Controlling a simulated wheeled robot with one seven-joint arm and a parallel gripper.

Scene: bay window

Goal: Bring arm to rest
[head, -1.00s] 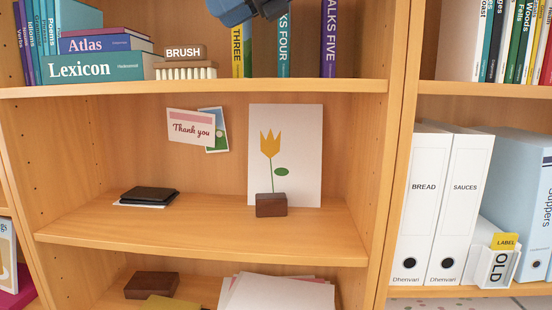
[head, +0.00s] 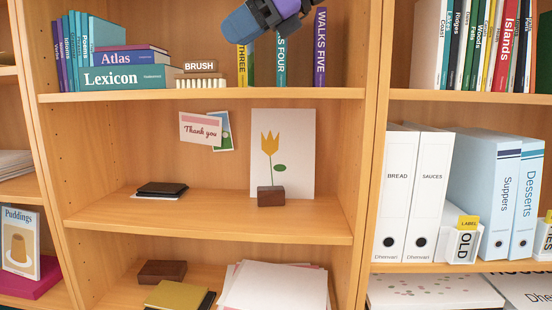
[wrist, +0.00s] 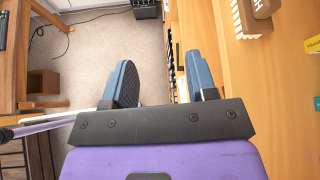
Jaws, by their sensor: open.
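My gripper (wrist: 165,85) shows in the wrist view with its two blue fingers wide apart and nothing between them. The floor and the edge of the bookcase lie beyond the fingers. In the head view part of my gripper (head: 245,22) shows at the top, in front of the upper shelf. It covers part of the WALKS books there; its fingertips are not clear in that view.
The bookcase upper shelf (head: 300,94) holds books and a brush (head: 200,80). The middle shelf (head: 215,222) bears a flower picture (head: 300,150) and a dark wallet (head: 162,189). White binders (head: 397,195) stand at right. A wooden desk (wrist: 15,50) stands left in the wrist view.

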